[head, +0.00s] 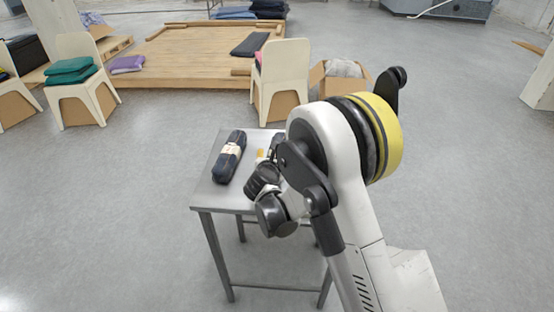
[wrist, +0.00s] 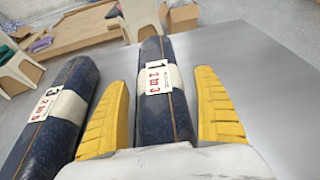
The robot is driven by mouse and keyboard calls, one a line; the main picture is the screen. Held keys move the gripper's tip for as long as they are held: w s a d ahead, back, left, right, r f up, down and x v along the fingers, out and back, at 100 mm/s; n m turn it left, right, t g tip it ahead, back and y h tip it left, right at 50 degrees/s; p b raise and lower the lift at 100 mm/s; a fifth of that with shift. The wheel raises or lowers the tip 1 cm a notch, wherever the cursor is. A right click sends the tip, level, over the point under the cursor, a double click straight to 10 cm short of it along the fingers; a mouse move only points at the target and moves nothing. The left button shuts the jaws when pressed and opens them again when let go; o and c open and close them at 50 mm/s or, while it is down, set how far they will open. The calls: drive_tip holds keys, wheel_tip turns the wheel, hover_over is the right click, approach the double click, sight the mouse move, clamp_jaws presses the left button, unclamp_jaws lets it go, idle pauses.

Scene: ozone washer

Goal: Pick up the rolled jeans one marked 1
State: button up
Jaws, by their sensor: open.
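Two dark blue rolled jeans with pale paper bands lie side by side on a small metal table (head: 212,196). In the wrist view, one roll (wrist: 153,50) lies between the yellow fingers of my gripper (wrist: 162,80); its tag seems to read 1 at the top. My gripper is open, a finger on either side of this roll; I cannot tell whether they touch it. The other roll (wrist: 52,120) lies left of the left finger, its tag seeming to start with 3. In the head view this left roll (head: 229,157) is clear, while my arm mostly hides the tagged-1 roll.
The tabletop right of the roll is bare in the wrist view (wrist: 250,60). Behind the table stand a cream chair (head: 281,75), a cardboard box (head: 340,78) and a low wooden platform (head: 190,55). Another chair (head: 75,85) holds folded green cloth at the left.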

drive_tip(key=c, duration=1.5)
